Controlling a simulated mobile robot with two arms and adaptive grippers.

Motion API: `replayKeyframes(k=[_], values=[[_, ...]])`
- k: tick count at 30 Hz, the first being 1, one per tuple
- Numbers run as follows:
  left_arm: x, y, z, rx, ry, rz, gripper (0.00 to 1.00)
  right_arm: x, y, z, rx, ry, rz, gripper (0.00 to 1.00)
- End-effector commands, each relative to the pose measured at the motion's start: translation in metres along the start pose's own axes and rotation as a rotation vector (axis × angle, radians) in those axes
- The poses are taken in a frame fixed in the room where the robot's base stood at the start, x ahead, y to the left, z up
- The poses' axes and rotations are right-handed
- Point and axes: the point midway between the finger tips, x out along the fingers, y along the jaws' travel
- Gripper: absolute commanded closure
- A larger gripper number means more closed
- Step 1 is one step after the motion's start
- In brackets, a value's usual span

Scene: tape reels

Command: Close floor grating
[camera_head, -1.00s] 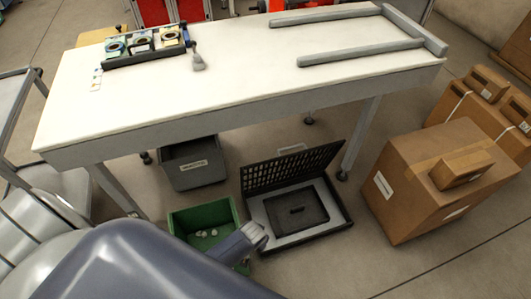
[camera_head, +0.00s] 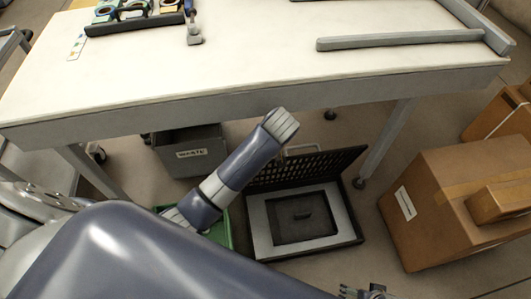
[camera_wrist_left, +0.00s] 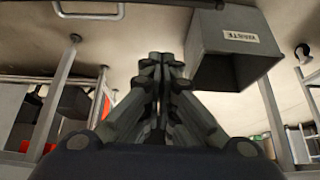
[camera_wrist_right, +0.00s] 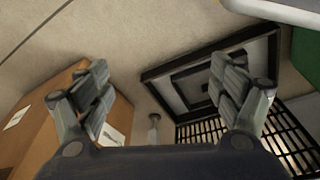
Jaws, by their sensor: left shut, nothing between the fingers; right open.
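The black slatted grating (camera_head: 325,165) stands raised at the back of its floor frame in the head view, with a pale handle (camera_head: 300,149) at its top edge. The frame (camera_head: 345,238) lies open around a light border and a dark centre panel (camera_head: 302,217). In the right wrist view, the grating (camera_wrist_right: 295,150) is at the lower right and the frame (camera_wrist_right: 155,72) is above it. My right gripper (camera_wrist_right: 170,85) is open and empty; it shows at the head view's bottom edge (camera_head: 363,292). My left gripper (camera_wrist_left: 160,62) is shut and empty; I cannot make it out in the head view.
A white table (camera_head: 240,85) stands over the area behind the grating. A grey waste bin (camera_head: 190,153) is under it, and a green bin (camera_head: 228,233) is partly hidden by my left arm. Cardboard boxes (camera_head: 450,205) stand to the right.

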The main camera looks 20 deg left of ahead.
Motion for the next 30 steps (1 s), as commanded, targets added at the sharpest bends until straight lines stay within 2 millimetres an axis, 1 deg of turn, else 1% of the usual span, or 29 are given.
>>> replayKeyframes(k=[1, 3, 14, 22, 29, 30], values=[[0.01, -0.001, 0.001, 0.0, 0.0, -0.002, 1.0, -0.005, 0.001, -0.004, 0.001, 0.007, 0.001, 0.14], [0.021, -0.001, 0.001, 0.0, -0.001, -0.002, 1.0, -0.015, 0.001, -0.008, 0.002, 0.013, 0.002, 0.14], [0.069, -0.001, 0.001, 0.001, 0.0, -0.001, 1.0, -0.067, 0.004, -0.024, 0.006, 0.042, 0.007, 0.14], [0.102, 0.0, 0.001, 0.001, -0.001, 0.0, 1.0, -0.109, 0.005, -0.028, 0.009, 0.063, 0.011, 0.14], [0.132, 0.0, 0.001, 0.001, 0.0, -0.001, 1.0, -0.143, 0.006, -0.024, 0.011, 0.08, 0.014, 0.14], [0.142, -0.001, 0.002, 0.001, -0.001, -0.002, 1.0, -0.134, 0.006, -0.023, 0.011, 0.076, 0.013, 0.14]])
